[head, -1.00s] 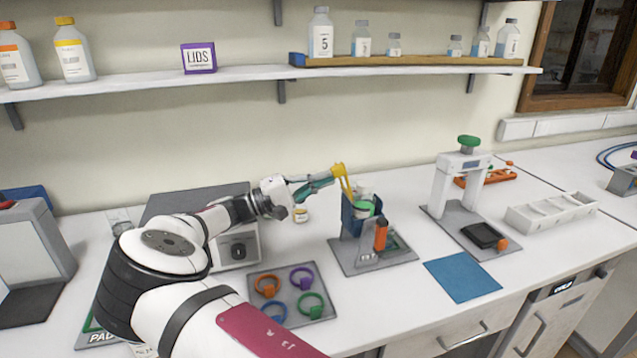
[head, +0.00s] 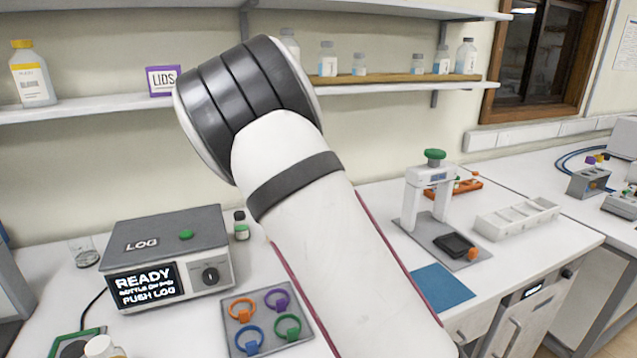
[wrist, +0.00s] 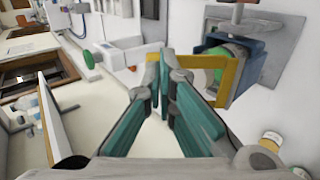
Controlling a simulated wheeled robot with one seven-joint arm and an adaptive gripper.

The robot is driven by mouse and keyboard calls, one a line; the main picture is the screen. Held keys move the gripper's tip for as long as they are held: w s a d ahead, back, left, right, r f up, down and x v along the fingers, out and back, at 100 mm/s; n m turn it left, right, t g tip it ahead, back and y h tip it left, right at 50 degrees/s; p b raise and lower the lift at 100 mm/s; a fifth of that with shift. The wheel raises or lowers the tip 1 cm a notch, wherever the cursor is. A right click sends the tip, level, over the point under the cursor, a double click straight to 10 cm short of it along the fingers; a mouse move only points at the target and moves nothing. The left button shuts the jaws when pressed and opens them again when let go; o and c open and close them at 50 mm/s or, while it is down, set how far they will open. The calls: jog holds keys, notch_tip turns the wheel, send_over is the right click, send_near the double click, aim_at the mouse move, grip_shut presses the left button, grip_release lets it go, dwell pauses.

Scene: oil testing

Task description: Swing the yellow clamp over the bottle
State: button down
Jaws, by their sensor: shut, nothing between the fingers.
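In the wrist view the yellow clamp (wrist: 233,73) shows as an angular bar right of my fingertips. It reaches across the front of the green-topped bottle (wrist: 221,60). The bottle sits in a blue holder (wrist: 252,55) on a grey base plate (wrist: 284,30). My gripper (wrist: 161,62) has teal fingers, shut and empty, with tips close beside the clamp's near end. I cannot tell whether they touch it. In the head view my raised arm hides the clamp, bottle, holder and gripper.
A logging box (head: 170,255) reading READY and a plate of coloured rings (head: 240,345) stand at left. A white press (head: 430,195), blue mat (head: 440,288) and white rack (head: 517,218) are at right. A shelf (head: 100,107) with bottles runs above.

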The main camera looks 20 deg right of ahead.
jog(key=d+y+b, duration=0.1)
jog(key=d+y, duration=0.1)
jog(key=d+f+y+b, duration=0.1)
jog(key=y, duration=0.1)
jog(key=d+f+y+b, duration=0.1)
jog(key=d+y+b, duration=0.1)
jog(key=shift+d+f, duration=0.25)
jog(key=shift+d, duration=0.25)
jog(key=shift+r, duration=0.75)
jog(key=shift+r, duration=0.1)
